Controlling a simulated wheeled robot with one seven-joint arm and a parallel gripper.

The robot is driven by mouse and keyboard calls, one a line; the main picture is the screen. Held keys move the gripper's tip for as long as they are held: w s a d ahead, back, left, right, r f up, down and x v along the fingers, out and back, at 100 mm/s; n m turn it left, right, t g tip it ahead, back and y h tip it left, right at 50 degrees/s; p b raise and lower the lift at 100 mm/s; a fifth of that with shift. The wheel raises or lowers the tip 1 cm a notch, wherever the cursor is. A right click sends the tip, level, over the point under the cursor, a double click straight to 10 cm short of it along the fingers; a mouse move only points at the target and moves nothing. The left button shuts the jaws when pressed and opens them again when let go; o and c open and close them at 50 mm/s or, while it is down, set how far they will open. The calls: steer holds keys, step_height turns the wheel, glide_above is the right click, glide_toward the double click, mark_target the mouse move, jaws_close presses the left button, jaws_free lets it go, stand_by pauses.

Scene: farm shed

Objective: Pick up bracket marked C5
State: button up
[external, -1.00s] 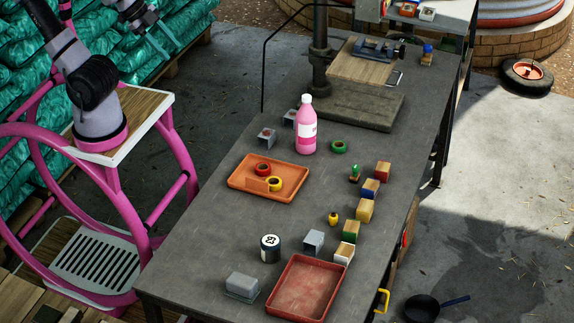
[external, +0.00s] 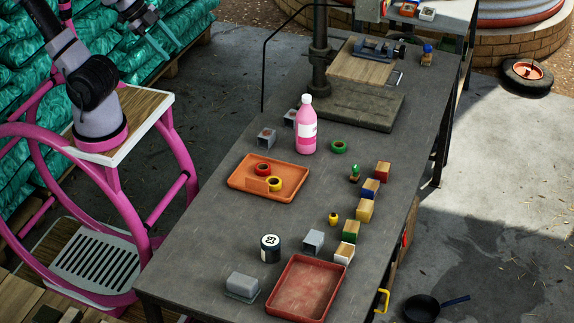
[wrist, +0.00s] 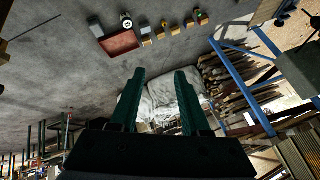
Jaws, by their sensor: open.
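Several grey brackets stand on the dark workbench (external: 215,235). One bracket (external: 314,241) is beside the dark numbered can, another bracket (external: 242,285) lies left of the red tray, and two more, a bracket (external: 266,137) and a bracket (external: 290,118), are left of the pink bottle. I cannot read a C5 mark on any of them. My gripper (wrist: 160,72) shows in the wrist view with two dark green fingers apart and nothing between them. It is well away from the brackets. In the external view my arm is at the upper left, and its fingers cannot be made out.
The red tray (external: 303,288) is at the bench's near end. An orange tray (external: 265,190) holds red and yellow rings. The pink bottle (external: 306,128), can (external: 270,248), green ring (external: 339,146) and a row of coloured blocks (external: 365,210) stand around. A drill press (external: 320,60) is at the back.

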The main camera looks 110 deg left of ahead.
mark_target(293, 114)
steer(key=o, duration=0.5)
steer(key=shift+r, duration=0.15)
step_height(293, 114, up, 5)
steer(key=w+a+r+m+g+y, duration=0.1)
steer(key=w+a+r+m+y, duration=0.25)
steer(key=a, duration=0.85)
steer(key=w+a+m+g+y, duration=0.2)
steer(key=w+a+y, duration=0.2)
steer(key=w+a, duration=0.55)
steer(key=a+f+m+g+y, duration=0.1)
steer(key=a+m, duration=0.2)
steer(key=a, duration=0.7)
steer(key=s+a+f+m+g+y, duration=0.1)
steer(key=a+f+m+y, duration=0.15)
steer(key=a, duration=0.75)
steer(key=a+m+g, duration=0.1)
steer(key=a+m, duration=0.3)
steer(key=a, duration=0.6)
step_height(293, 114, down, 57)
steer(key=shift+s+a+f, duration=0.1)
steer(key=shift+f, duration=0.1)
steer(key=shift+y, duration=0.3)
steer(key=x, duration=0.2)
steer(key=f+x, duration=0.1)
steer(key=x, duration=0.2)
steer(key=shift+d, duration=0.2)
steer(key=shift+x, duration=3.1)
